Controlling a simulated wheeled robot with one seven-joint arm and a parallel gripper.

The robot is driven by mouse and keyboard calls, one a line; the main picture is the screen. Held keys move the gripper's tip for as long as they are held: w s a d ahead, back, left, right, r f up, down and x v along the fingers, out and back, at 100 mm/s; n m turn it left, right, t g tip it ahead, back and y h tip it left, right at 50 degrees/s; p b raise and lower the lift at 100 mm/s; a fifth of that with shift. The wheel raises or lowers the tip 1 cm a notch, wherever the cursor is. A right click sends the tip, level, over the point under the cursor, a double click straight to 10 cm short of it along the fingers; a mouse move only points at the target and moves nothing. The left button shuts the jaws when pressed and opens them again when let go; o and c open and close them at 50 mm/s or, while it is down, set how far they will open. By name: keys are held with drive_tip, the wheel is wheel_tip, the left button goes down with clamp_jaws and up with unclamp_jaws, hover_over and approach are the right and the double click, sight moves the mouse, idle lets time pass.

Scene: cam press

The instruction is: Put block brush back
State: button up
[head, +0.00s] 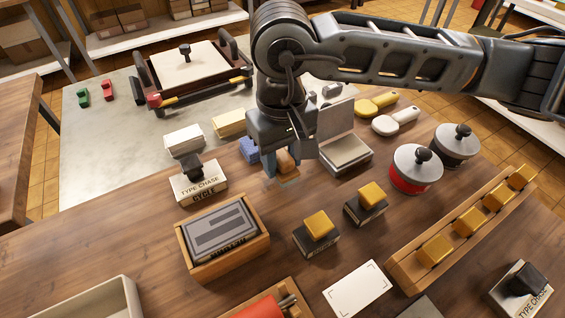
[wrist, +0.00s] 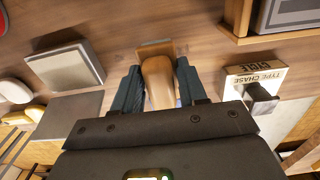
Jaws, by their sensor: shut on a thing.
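The block brush (wrist: 158,82), a tan wooden piece with a rounded grip and a flatter end, sits between my two fingers in the wrist view. My gripper (wrist: 155,88) is shut on it. In the head view, my gripper (head: 283,165) points down at the wooden table, and a small part of the brush (head: 288,160) shows beside the finger. The brush is low over the table; I cannot tell whether it touches the top. Its bristles are hidden.
The TYPE CHASE CYCLE block (head: 198,185) stands left of my gripper, an open pad tin (head: 346,154) right. A blue stack (head: 249,149) is close behind. Stamps (head: 317,232), a wooden rack (head: 460,230) and a boxed type block (head: 222,240) stand in front. Bare table lies between them.

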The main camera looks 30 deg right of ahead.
sight(282, 169)
drive_tip(key=shift+f, duration=1.4)
drive_tip(key=shift+f, duration=0.2)
drive_tip(key=o, duration=1.1)
drive_tip(key=shift+r, duration=0.1)
wheel_tip(282, 169, up, 12)
drive_tip(key=shift+r+b, duration=0.1)
drive_tip(key=shift+b, duration=0.35)
